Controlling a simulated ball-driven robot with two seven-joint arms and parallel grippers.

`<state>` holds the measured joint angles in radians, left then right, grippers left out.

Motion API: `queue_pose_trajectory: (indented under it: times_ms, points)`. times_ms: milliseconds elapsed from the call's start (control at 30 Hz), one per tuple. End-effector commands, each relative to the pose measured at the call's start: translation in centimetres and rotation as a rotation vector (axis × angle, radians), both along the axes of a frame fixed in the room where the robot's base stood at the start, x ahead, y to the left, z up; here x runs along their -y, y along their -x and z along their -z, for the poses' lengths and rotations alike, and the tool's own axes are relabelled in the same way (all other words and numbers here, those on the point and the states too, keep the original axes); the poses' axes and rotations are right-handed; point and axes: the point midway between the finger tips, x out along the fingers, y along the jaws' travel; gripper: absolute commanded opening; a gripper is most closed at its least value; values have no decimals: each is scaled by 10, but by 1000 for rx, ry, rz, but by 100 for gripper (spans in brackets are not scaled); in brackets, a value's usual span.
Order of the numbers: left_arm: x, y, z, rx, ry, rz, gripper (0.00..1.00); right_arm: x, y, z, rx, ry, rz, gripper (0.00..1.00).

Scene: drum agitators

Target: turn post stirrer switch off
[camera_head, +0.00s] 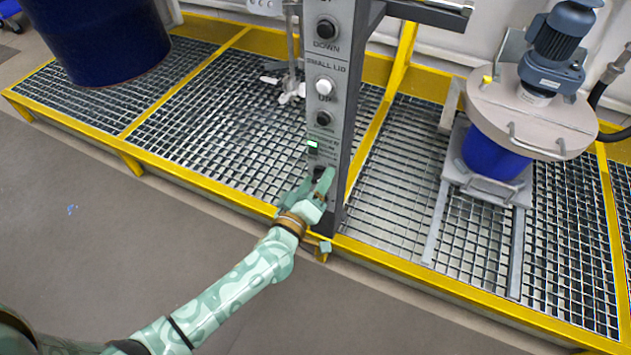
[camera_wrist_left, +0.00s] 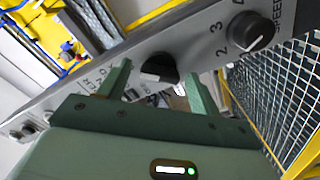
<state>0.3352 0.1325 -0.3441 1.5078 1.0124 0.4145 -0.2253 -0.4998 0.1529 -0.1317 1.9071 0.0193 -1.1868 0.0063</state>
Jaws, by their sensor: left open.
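The post (camera_head: 325,100) is a grey upright panel with buttons and labels, standing at the front edge of the grating. My left gripper (camera_head: 319,180) is at its lower part, against the panel face. In the left wrist view a black rotary switch (camera_wrist_left: 158,68) on the panel sits between the two open fingers of the left gripper (camera_wrist_left: 160,84). I cannot tell whether the fingers touch it. A second black knob, marked SPEED (camera_wrist_left: 252,31), is to the right, outside the fingers. In the head view the gripper mostly hides the switch. My right gripper is not in view.
A small green light (camera_head: 312,144) glows on the panel above the gripper. A white button (camera_head: 324,86) and black buttons are higher up. A blue drum (camera_head: 95,40) stands left, and a motor-topped lidded drum (camera_head: 490,158) right. The floor in front is clear.

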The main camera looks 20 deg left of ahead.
Motion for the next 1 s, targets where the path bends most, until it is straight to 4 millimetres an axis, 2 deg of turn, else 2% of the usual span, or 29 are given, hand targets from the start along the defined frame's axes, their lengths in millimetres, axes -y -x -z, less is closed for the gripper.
queue_pose_trajectory:
  times_ms: [67, 100, 233, 267, 667, 1000]
  points:
    - [0, 0, 0, 0, 0, 0, 64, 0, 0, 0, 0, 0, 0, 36]
    - [0, 0, 0, 0, 0, 0, 58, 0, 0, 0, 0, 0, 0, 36]
    - [0, 0, 0, 0, 1, 0, 22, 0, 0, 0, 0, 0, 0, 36]
    - [0, 0, 0, 0, 1, 0, 19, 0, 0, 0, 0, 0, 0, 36]
    - [0, 0, 0, -2, 58, 0, 19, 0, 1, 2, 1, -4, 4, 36]
    - [-1, 0, 0, -10, 304, 0, 19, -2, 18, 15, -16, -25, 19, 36]
